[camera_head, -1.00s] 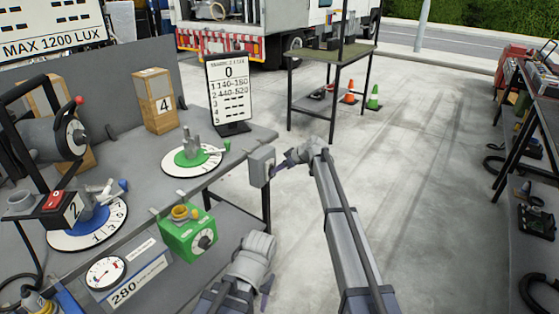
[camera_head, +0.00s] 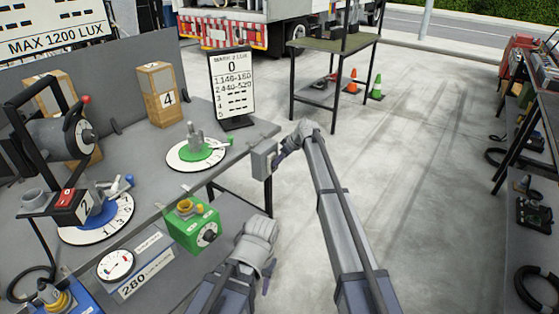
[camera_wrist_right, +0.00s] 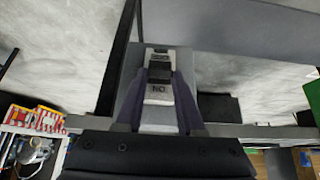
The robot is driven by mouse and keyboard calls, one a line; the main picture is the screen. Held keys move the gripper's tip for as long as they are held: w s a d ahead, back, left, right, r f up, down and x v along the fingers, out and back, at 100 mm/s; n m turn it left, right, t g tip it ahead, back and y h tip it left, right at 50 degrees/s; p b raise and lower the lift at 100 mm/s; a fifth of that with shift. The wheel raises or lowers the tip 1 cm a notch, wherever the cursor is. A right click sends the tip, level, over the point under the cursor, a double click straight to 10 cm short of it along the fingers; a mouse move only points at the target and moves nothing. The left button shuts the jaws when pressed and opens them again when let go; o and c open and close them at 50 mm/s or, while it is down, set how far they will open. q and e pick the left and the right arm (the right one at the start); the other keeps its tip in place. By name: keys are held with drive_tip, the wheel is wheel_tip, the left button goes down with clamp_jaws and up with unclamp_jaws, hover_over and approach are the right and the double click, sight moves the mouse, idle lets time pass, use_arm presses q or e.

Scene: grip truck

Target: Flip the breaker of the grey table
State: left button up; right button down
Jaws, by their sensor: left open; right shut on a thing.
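The breaker is a small grey box (camera_head: 263,160) on the near right edge of the grey table (camera_head: 150,160). My right gripper (camera_head: 278,162) reaches its right side, and the arm comes up from below. In the right wrist view the breaker (camera_wrist_right: 158,97) sits between the two fingers of my right gripper (camera_wrist_right: 160,80). A dark lever (camera_wrist_right: 160,71) shows between the fingertips, with a white label reading "NO" or an inverted "ON" beside it. The gripper is shut on the lever, partly hidden by the fingers. My left gripper (camera_head: 264,264) is open and empty, low in front of the table.
A green box with a dial (camera_head: 192,223) and a round gauge (camera_head: 115,265) sit at the table's front. A black-framed sign (camera_head: 232,85) and a green-and-white disc (camera_head: 197,154) stand on top.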

drive_tip(key=c, duration=0.5)
unclamp_jaws()
drive_tip(key=p+v, duration=0.6)
drive_tip(key=v, duration=0.1)
drive_tip(key=shift+s+d+r+p, duration=0.15)
drive_tip(key=shift+r+p, duration=0.15)
drive_tip(key=shift+r, duration=0.05)
drive_tip(key=s+a+m+g+h+p, duration=0.2)
drive_tip(key=s+a+m+h+p, duration=0.1)
drive_tip(key=s, duration=2.3)
drive_tip(key=s+d+m+h, duration=0.1)
drive_tip(key=s, duration=0.6)
drive_tip(key=s+d+r+m+g+h+p, duration=0.1)
drive_tip(key=s+d, duration=0.1)
drive_tip(key=s, duration=0.6)
drive_tip(key=s+d+m+g+h+p, duration=0.1)
drive_tip(key=s+d+m, duration=0.1)
drive_tip(key=s, duration=0.6)
drive_tip(key=shift+s+d+r+h, duration=0.15)
drive_tip(key=shift+s+r+h, duration=0.15)
drive_tip(key=shift+h, duration=0.1)
